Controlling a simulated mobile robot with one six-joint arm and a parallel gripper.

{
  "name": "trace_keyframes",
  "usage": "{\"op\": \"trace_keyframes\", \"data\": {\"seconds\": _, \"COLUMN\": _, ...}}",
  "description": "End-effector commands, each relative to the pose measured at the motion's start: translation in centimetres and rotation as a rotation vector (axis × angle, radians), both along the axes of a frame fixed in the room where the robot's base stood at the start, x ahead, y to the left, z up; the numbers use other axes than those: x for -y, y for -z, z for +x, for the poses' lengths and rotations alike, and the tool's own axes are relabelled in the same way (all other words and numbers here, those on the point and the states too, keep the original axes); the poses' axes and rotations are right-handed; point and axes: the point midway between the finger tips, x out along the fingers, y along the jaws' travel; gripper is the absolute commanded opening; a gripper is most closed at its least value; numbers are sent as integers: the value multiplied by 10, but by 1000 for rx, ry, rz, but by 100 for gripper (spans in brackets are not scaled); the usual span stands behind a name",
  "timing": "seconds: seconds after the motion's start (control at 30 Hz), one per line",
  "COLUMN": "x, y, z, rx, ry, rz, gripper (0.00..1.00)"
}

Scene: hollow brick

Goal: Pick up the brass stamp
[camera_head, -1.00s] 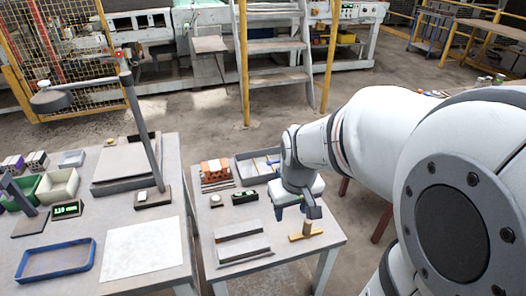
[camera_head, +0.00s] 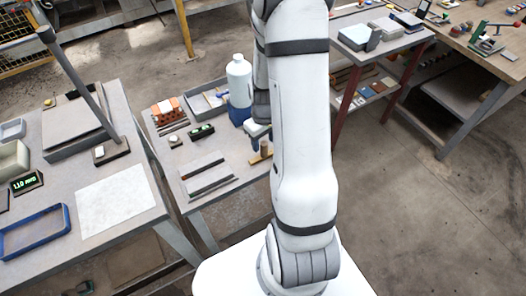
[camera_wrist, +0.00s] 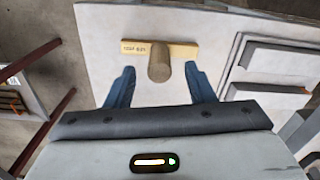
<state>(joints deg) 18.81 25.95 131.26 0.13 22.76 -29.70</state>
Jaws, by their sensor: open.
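The brass stamp is a yellow bar (camera_wrist: 187,50) with small lettering and a round brown handle (camera_wrist: 160,64) at its middle, seen from above in the wrist view. In the head view, the stamp (camera_head: 262,152) shows at the right edge of the small grey table, partly hidden by my arm. My gripper (camera_wrist: 159,69) is open. Its two blue fingers lie either side of the handle in the wrist view, with clear gaps. Nothing is held. I cannot tell how far the fingertips are above the handle.
A grey tray with two bars (camera_head: 207,176) lies left of the stamp. A white bottle (camera_head: 239,78) stands behind it. Red bricks (camera_head: 166,108) and a small black device (camera_head: 201,132) are farther left. The table ends just right of the stamp.

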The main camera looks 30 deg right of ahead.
Motion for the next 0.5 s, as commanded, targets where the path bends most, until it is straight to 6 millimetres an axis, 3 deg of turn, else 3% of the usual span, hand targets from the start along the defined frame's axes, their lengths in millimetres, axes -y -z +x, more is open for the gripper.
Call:
{"op": "trace_keyframes", "data": {"seconds": 0.3, "x": 0, "y": 37, "z": -2, "rx": -4, "ry": 0, "rz": 1, "gripper": 49}}
{"op": "trace_keyframes", "data": {"seconds": 0.5, "x": 0, "y": 46, "z": -2, "rx": -1, "ry": 0, "rz": 1, "gripper": 49}}
